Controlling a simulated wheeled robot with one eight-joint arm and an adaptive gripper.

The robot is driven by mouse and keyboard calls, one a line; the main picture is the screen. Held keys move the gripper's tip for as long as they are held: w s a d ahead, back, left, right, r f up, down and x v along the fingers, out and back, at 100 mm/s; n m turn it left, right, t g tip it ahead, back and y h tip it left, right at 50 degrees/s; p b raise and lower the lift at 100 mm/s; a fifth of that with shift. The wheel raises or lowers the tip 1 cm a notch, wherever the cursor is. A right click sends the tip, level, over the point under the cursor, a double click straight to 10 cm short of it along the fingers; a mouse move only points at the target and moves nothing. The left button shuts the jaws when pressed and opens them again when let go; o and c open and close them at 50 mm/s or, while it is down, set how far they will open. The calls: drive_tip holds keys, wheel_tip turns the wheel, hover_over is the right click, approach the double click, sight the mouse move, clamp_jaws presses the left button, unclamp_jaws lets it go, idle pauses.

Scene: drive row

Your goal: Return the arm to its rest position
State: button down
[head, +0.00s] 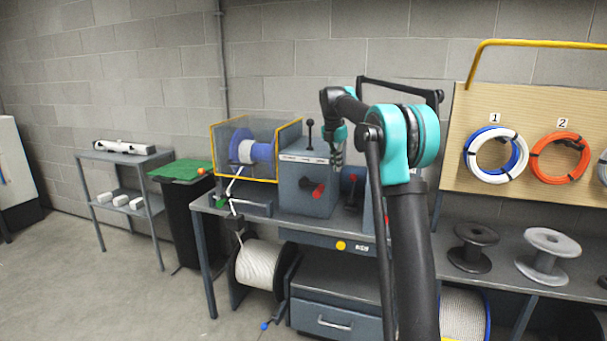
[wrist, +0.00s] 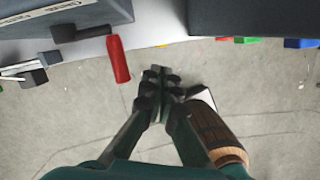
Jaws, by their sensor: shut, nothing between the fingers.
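My arm (head: 400,150) rises in front of the workbench in the head view, black with teal joints, bent at the top. My gripper (head: 338,158) hangs from the bent end, in front of the grey machine box. In the wrist view my gripper (wrist: 160,80) points away from the camera with its fingertips together. Nothing shows between the fingers. The fingers are over the floor, apart from the red handle (wrist: 119,59) to their left.
The workbench holds a grey machine box (head: 304,190) with a red handle (head: 318,190) and a guarded blue spool (head: 262,152). Empty reels (head: 473,248) stand at right under a coil board (head: 520,118). A black bin (head: 190,225) stands at left. The floor at front left is clear.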

drive_tip(key=s+d+f+m+t, duration=0.1)
drive_tip(key=s+d+f+m, duration=0.1)
drive_tip(key=s+f+m, duration=0.7)
drive_tip(key=s+d+f+m+y, duration=0.1)
drive_tip(key=s+f+m, duration=0.8)
drive_tip(key=s, duration=1.2)
drive_tip(key=s+d+f+m+t, duration=0.1)
drive_tip(key=s+d+f+m, duration=0.2)
drive_tip(key=s+f+m, duration=0.6)
drive_tip(key=s+m, duration=0.1)
drive_tip(key=s, duration=0.6)
drive_tip(key=shift+d+f+t, duration=0.15)
drive_tip(key=shift+d+t, duration=0.15)
drive_tip(key=shift+d, duration=0.1)
